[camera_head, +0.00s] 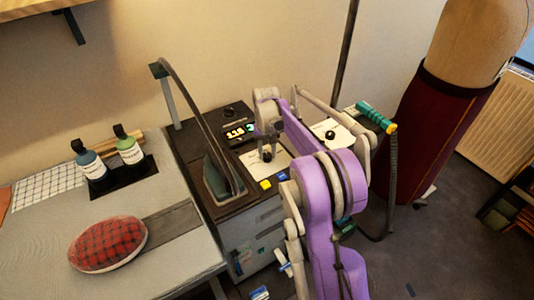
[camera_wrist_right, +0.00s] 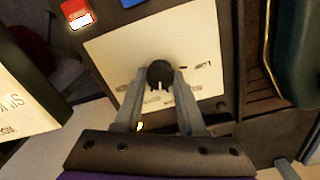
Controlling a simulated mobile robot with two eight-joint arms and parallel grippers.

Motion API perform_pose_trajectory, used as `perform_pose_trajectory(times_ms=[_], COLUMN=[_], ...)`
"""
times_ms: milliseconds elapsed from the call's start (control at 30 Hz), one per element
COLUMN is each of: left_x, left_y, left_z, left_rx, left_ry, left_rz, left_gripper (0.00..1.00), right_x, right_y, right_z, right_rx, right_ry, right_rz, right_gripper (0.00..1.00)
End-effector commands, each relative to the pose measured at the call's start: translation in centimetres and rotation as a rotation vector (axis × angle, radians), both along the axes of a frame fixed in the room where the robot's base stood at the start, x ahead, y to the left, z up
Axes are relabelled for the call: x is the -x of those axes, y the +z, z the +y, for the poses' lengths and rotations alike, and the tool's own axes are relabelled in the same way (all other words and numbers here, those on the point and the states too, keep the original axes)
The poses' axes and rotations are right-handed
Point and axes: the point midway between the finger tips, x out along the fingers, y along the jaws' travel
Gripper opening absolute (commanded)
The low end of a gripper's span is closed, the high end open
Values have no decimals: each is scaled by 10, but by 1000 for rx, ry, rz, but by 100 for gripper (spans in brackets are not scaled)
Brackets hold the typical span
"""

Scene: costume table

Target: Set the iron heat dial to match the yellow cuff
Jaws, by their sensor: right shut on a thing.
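The soldering-style iron station holds a clothes iron (camera_head: 222,180) on its left side. A black dial (camera_wrist_right: 160,75) with a white pointer line sits on a white printed card (camera_wrist_right: 112,55); most of its lettering is hidden or too blurred to read. My right gripper (camera_head: 267,146) reaches down to this dial, and in the right wrist view its two fingers (camera_wrist_right: 160,92) are closed on either side of it. The pointer line faces toward my gripper's palm. I cannot make out a yellow cuff. My left gripper is out of view.
A second knob (camera_head: 330,134) stands on another white card to the right, beside a teal handle (camera_head: 378,119) with a hose. A red tartan cushion (camera_head: 108,244) and two bottles (camera_head: 128,149) are on the left table. A dress form (camera_head: 440,130) stands at right.

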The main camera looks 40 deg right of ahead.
Motion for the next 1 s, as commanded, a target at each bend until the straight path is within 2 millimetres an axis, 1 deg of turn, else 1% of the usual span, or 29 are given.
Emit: perform_pose_trajectory(times_ms=[200,500,700,1000], left_x=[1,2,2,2], left_y=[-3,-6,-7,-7], left_z=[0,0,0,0], left_rx=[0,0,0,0], left_ry=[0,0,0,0], left_rz=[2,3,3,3], left_gripper=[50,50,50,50], right_x=[1,1,1,1], right_y=[-1,-1,0,0], right_z=[0,0,0,0], right_rx=[0,0,-1,-1], right_ry=[-184,-363,-423,-446], right_rz=[2,1,1,1], right_gripper=[0,0,0,0])
